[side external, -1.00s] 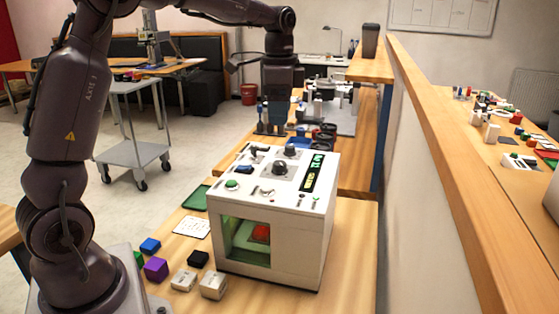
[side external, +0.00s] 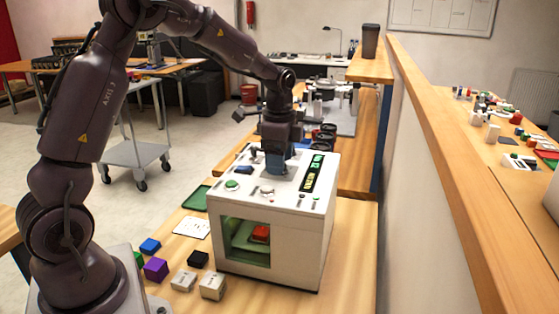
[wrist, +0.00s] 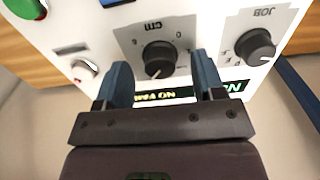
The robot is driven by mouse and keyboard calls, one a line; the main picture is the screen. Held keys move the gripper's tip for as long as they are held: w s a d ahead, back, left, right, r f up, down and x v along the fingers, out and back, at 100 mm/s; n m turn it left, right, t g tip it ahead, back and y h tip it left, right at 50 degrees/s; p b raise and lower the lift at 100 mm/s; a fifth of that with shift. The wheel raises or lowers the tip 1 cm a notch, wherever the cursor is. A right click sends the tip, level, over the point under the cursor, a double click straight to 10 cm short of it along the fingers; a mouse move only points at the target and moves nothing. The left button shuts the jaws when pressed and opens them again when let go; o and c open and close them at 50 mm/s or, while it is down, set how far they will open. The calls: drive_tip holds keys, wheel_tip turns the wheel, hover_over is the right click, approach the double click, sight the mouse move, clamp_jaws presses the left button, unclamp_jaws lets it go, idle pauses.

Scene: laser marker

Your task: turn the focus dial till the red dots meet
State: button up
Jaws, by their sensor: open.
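The white laser marker box (side external: 290,245) stands on the wooden table, with its controls on top. In the wrist view a black dial marked "cm" (wrist: 158,60) has a pale pointer line aimed down and slightly left. My gripper (wrist: 160,62) is open, with one blue finger on each side of this dial; I cannot tell whether they touch it. In the side view my gripper (side external: 275,172) is low over the top panel and hides the dial. A red block (side external: 261,233) lies on a green surface inside the box window. I cannot make out any red dots.
A second black dial marked "JOB" (wrist: 255,46) sits right of the fingers. A lit display (side external: 314,173) and a green button (side external: 232,184) are also on the panel. Small blocks, including a purple one (side external: 155,269), lie left of the box.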

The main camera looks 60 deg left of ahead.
drive_tip(key=shift+f, duration=0.35)
drive_tip(key=c, duration=0.9)
drive_tip(key=n, duration=0.9)
idle(0.4)
